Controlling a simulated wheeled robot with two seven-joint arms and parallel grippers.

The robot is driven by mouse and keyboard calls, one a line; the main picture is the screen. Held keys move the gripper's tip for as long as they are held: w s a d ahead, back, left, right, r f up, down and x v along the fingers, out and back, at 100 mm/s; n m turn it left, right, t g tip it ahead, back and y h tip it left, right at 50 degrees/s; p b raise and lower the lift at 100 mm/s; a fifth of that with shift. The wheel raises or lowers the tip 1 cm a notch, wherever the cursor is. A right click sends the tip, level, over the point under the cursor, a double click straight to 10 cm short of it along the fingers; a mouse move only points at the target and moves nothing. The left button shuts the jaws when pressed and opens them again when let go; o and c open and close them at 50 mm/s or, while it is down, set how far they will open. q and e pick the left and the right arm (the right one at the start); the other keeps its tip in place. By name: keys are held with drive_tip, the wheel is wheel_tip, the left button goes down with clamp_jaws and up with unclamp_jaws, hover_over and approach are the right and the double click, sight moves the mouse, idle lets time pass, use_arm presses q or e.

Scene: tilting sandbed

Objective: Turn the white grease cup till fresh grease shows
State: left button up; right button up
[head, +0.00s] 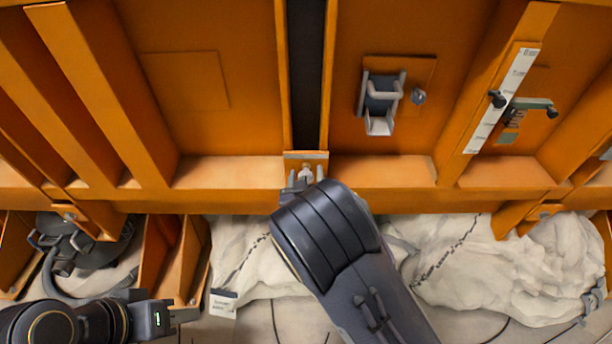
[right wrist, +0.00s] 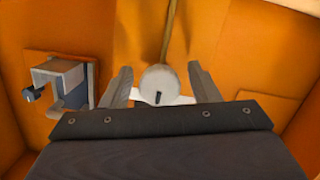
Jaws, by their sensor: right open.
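The white grease cup (right wrist: 157,80) is a round white knob with a short dark mark on its face. In the head view the cup (head: 305,173) is small, on the orange ledge below the dark vertical slot. My right gripper (right wrist: 160,74) is open, with one finger on each side of the cup and a gap to each. The right gripper (head: 304,182) also shows in the head view, its arm covering much of the ledge below. My left gripper (head: 168,316) is low at the left, far from the cup; its jaws are not clear. I see no grease.
A grey latch bracket (head: 379,99) is on the orange panel right of the slot. A white scale strip (head: 506,98) with dark knobs is further right. Pale, lumpy covers (head: 530,268), a small tag (head: 223,302) and a dark coiled hose (head: 84,250) lie below the orange frame.

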drive_tip(key=shift+c, duration=0.2)
drive_tip(key=c, duration=0.9)
drive_tip(key=shift+f+b, duration=0.1)
drive_tip(key=shift+b, duration=0.25)
drive_tip(key=m+b, duration=0.2)
drive_tip(key=b, duration=0.2)
drive_tip(key=m+y+b, duration=0.1)
drive_tip(key=m+b, duration=0.1)
drive_tip(key=b, duration=0.3)
drive_tip(key=m+y+b, duration=0.1)
drive_tip(key=m+b, duration=0.1)
drive_tip(key=b, duration=0.3)
drive_tip(key=shift+f, duration=0.4)
drive_tip(key=m+y+b, duration=0.1)
drive_tip(key=m+b, duration=0.3)
drive_tip(key=b, duration=0.3)
drive_tip(key=m+t+y+b, duration=0.1)
drive_tip(key=m+b, duration=0.2)
drive_tip(key=b, duration=0.3)
drive_tip(key=shift+r+m+b, duration=0.15)
drive_tip(key=shift+m+b, duration=0.2)
drive_tip(key=shift+m, duration=0.05)
drive_tip(key=shift+r+m+b, duration=0.3)
drive_tip(key=shift+m+b, duration=0.8)
drive_tip(key=shift+b, duration=0.35)
drive_tip(key=shift+a, duration=0.1)
drive_tip(key=o, duration=0.9)
